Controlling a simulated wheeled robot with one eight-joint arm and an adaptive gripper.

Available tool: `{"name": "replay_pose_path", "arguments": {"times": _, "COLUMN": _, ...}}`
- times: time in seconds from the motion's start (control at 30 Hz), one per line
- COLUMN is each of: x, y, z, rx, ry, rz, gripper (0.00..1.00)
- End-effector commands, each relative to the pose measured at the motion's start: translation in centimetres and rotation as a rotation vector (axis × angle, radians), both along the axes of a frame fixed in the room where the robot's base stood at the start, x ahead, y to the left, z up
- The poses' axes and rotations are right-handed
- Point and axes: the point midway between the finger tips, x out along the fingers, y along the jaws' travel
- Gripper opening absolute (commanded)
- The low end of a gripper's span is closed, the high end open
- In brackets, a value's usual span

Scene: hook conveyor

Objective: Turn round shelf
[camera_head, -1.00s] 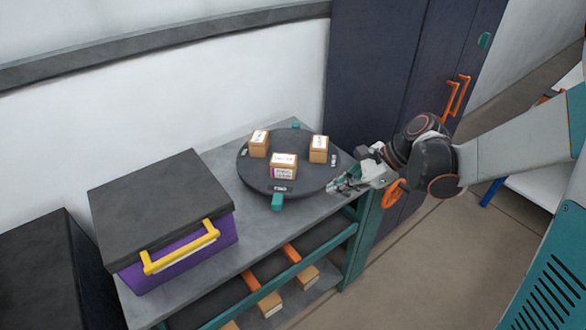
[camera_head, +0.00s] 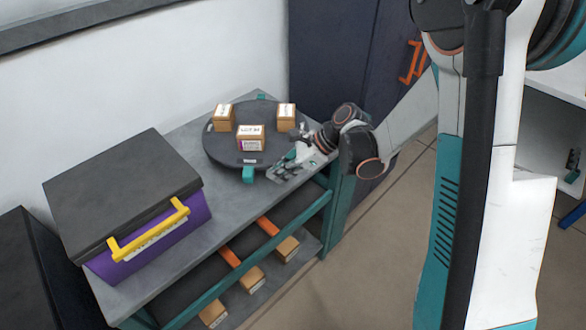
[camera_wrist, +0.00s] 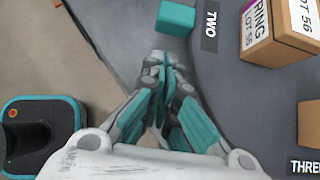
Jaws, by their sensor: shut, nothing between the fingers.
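The round shelf (camera_head: 220,149) is a dark disc on the grey worktop, with several small brown boxes on it. One labelled box (camera_head: 250,138) stands near its front, and its corner shows in the wrist view (camera_wrist: 262,48). A teal tab (camera_head: 248,174) sticks out from the disc's front rim, and it also shows in the wrist view (camera_wrist: 176,17) beside the TWO label (camera_wrist: 210,31). My gripper (camera_head: 277,176) is shut and empty, low over the worktop just right of the front tab. In the wrist view its fingertips (camera_wrist: 162,62) are a little below the tab, apparently apart from it.
A purple case (camera_head: 150,240) with a dark lid and yellow handle stands left of the disc. The worktop (camera_head: 220,195) is bare between them. Boxes (camera_head: 250,278) sit on the lower shelf. A dark cabinet (camera_head: 330,50) stands behind to the right.

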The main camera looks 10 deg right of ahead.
Motion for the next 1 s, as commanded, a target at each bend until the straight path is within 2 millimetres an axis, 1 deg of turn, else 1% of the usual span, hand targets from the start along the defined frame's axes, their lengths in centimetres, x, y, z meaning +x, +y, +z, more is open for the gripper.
{"name": "replay_pose_path", "arguments": {"times": 0.03, "x": 0.1, "y": 0.9, "z": 0.0, "rx": 0.001, "ry": 0.0, "rz": 0.004, "gripper": 0.0}}
{"name": "replay_pose_path", "arguments": {"times": 0.1, "x": 0.2, "y": 1.8, "z": 0.0, "rx": 0.0, "ry": 0.0, "rz": 0.003, "gripper": 0.0}}
{"name": "replay_pose_path", "arguments": {"times": 0.3, "x": 0.5, "y": 3.1, "z": 0.2, "rx": 0.0, "ry": 0.0, "rz": 0.001, "gripper": 0.0}}
{"name": "replay_pose_path", "arguments": {"times": 0.77, "x": 0.6, "y": 3.3, "z": 0.2, "rx": 0.0, "ry": -0.001, "rz": -0.002, "gripper": 0.0}}
{"name": "replay_pose_path", "arguments": {"times": 1.0, "x": 0.5, "y": 4.1, "z": 0.2, "rx": 0.001, "ry": -0.001, "rz": -0.036, "gripper": 0.0}}
